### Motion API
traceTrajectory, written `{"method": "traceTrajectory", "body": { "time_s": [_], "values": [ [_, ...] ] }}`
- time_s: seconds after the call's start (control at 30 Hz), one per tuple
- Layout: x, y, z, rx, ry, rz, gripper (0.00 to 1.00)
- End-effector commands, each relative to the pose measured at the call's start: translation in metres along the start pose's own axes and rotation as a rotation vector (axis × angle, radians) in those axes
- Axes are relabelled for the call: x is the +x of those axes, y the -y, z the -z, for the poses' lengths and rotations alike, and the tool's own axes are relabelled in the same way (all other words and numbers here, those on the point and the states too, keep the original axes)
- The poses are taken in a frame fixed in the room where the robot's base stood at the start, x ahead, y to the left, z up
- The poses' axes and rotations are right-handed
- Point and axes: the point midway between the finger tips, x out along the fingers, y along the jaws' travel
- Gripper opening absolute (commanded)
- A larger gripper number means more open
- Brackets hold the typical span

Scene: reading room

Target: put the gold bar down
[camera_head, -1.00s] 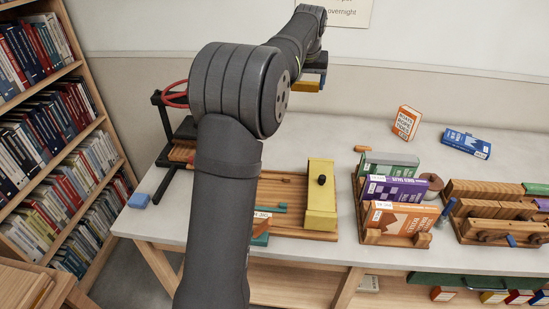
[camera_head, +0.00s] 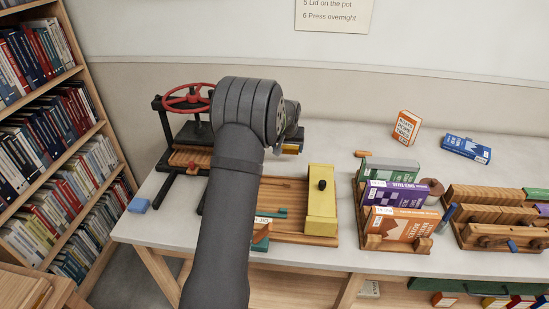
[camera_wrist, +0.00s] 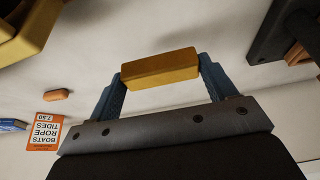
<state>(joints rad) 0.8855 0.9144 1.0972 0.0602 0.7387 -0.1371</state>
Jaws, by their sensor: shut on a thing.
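The gold bar (camera_wrist: 160,68) is held crosswise between the two blue fingers of my gripper (camera_wrist: 160,72) in the wrist view. My gripper is shut on it, with pale table surface behind it. In the head view, the gold bar (camera_head: 292,149) shows as a small golden piece below my gripper (camera_head: 291,147), just right of my arm's upper joint. It is above the back part of the table, behind the wooden tray. My arm hides part of the tray and table. I cannot tell the exact gap between the bar and the table.
A black press with a red wheel (camera_head: 187,98) stands left. A yellow block with a black knob (camera_head: 320,200) stands on a wooden tray (camera_head: 285,190). A book rack (camera_head: 372,241) stands right. An orange book (camera_head: 406,127) and a blue book (camera_head: 466,148) are behind it. The back table middle looks clear.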

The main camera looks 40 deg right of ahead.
Motion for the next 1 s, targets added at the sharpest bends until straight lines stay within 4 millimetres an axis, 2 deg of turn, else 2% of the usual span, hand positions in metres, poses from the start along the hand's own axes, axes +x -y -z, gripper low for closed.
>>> {"method": "traceTrajectory", "body": {
  "time_s": [0.1, 0.33, 0.5, 0.73, 1.0],
  "values": [
    [0.020, 0.024, 0.007, -0.003, -0.001, 0.001, 0.40],
    [0.042, 0.049, 0.015, -0.001, -0.002, 0.000, 0.40],
    [0.050, 0.052, 0.014, 0.001, -0.001, 0.000, 0.40],
    [0.079, 0.052, 0.001, 0.001, -0.001, 0.000, 0.40],
    [0.082, 0.051, 0.001, 0.001, -0.003, 0.000, 0.40]
  ]
}}
